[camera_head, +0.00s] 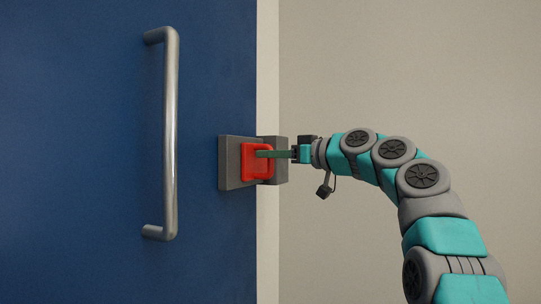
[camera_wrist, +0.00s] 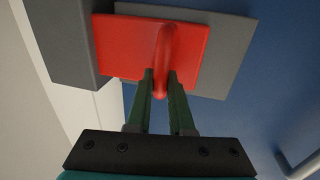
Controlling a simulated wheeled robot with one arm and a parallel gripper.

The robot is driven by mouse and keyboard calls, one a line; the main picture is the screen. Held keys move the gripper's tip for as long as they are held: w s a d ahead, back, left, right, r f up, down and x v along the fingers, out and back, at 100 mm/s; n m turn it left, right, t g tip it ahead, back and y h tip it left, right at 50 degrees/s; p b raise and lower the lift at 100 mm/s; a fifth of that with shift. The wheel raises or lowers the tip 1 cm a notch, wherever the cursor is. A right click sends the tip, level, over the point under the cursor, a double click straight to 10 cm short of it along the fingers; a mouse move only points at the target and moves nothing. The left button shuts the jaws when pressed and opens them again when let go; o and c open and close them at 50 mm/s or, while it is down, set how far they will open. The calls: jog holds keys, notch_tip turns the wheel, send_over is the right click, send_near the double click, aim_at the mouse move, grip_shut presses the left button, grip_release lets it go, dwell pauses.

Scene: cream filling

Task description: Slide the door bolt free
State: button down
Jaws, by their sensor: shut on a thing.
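The red bolt (camera_head: 248,160) sits on a grey plate (camera_head: 227,163) near the right edge of the blue door (camera_head: 100,100). In the wrist view the bolt is a red block (camera_wrist: 125,45) with a raised red handle (camera_wrist: 166,45). My gripper (camera_head: 262,154) reaches in from the right, and its green fingers (camera_wrist: 160,85) are shut on the handle, one on each side. A grey keeper block (camera_head: 281,172) stands on the frame at the right of the bolt; it also shows at the upper left in the wrist view (camera_wrist: 65,45). The bolt's right end meets the keeper; whether it reaches inside is hard to tell.
A long metal door handle (camera_head: 171,130) stands upright on the door to the left of the bolt. A pale frame strip (camera_head: 267,60) and a beige wall (camera_head: 420,70) lie to the right. The door face between handle and plate is clear.

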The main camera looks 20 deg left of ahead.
jog(key=s+b, duration=0.1)
jog(key=s, duration=0.1)
jog(key=s+b, duration=0.1)
jog(key=b, duration=0.1)
jog(key=shift+s+a+f, duration=0.15)
jog(key=shift+s, duration=0.45)
jog(key=shift+r, duration=0.25)
jog(key=c, duration=0.8)
grip_release()
jog(key=b, duration=0.2)
send_near(248, 154)
jog(key=shift+v, duration=1)
